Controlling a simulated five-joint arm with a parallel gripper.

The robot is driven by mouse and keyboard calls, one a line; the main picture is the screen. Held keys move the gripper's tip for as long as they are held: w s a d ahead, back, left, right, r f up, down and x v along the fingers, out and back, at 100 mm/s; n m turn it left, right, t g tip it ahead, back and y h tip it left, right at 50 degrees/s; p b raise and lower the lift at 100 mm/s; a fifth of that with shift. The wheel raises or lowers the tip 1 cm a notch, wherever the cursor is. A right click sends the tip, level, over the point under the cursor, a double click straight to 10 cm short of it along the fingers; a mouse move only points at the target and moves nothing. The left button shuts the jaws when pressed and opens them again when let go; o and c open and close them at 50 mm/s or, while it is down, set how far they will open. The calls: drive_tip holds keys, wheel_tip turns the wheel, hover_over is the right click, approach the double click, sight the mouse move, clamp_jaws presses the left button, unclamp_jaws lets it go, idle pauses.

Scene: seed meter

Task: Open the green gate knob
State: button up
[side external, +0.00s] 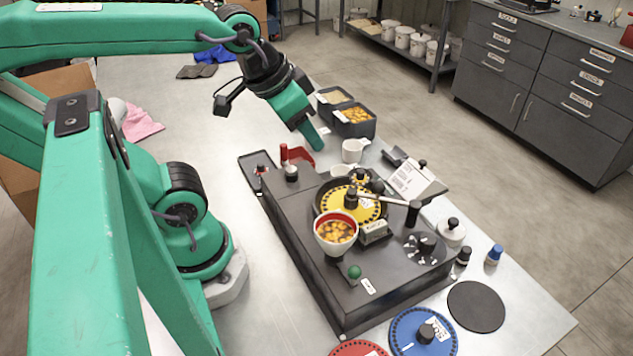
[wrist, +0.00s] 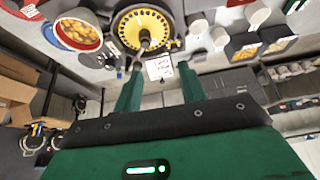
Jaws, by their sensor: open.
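A yellow seed plate (wrist: 147,28) shows at top centre. My gripper (side external: 318,141) is raised beyond the far end of the box, well away from the knob. In the wrist view its fingers (wrist: 158,72) are apart and empty.
A black crank arm with a silver rod (side external: 385,199) crosses over the box. Seed bins (side external: 354,120) and a white cup (side external: 352,150) stand near my gripper. Blue (side external: 422,332) and red (side external: 358,349) plates lie at the front.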

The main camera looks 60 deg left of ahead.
drive_tip(key=w+d+f+m+g+h, duration=0.1)
drive_tip(key=w+d+f+m+g, duration=0.15)
drive_tip(key=d+m, duration=0.55)
drive_tip(key=m+g+y, duration=0.1)
drive_tip(key=m+g, duration=0.2)
drive_tip(key=m, duration=0.4)
hover_over(355, 269)
wheel_tip(355, 269, down, 3)
drive_tip(key=shift+f, duration=0.1)
drive_tip(key=shift+f, duration=0.1)
drive_tip(key=shift+f, duration=3.75)
clamp_jaws()
